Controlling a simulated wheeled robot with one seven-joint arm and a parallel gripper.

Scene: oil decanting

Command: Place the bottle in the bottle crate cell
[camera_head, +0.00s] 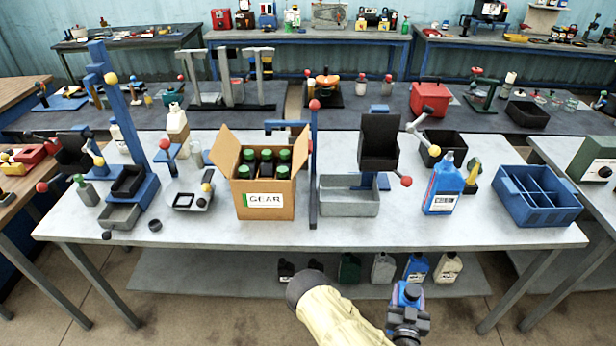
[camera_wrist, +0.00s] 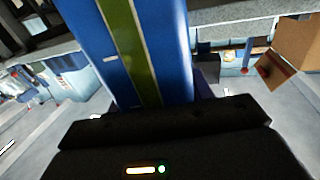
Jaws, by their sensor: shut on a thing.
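My gripper (camera_head: 410,318) is in front of the table's near edge, low in the head view, shut on a blue bottle (camera_head: 409,292). In the wrist view the blue bottle (camera_wrist: 172,45), with a green stripe, fills the top middle above the dark gripper body; its ends are out of view. The blue crate (camera_head: 545,212) stands at the table's right end, with dividers making several cells that look empty. The bottle is apart from it, to its left and nearer to me.
A blue jug (camera_head: 442,190) stands just left of the crate. A cardboard box (camera_head: 266,200) marked GEAR holds several green-capped bottles. A grey tray (camera_head: 348,196) and a stand with a black hopper (camera_head: 380,140) are mid-table. The front strip is clear. Jugs sit on the lower shelf (camera_head: 200,274).

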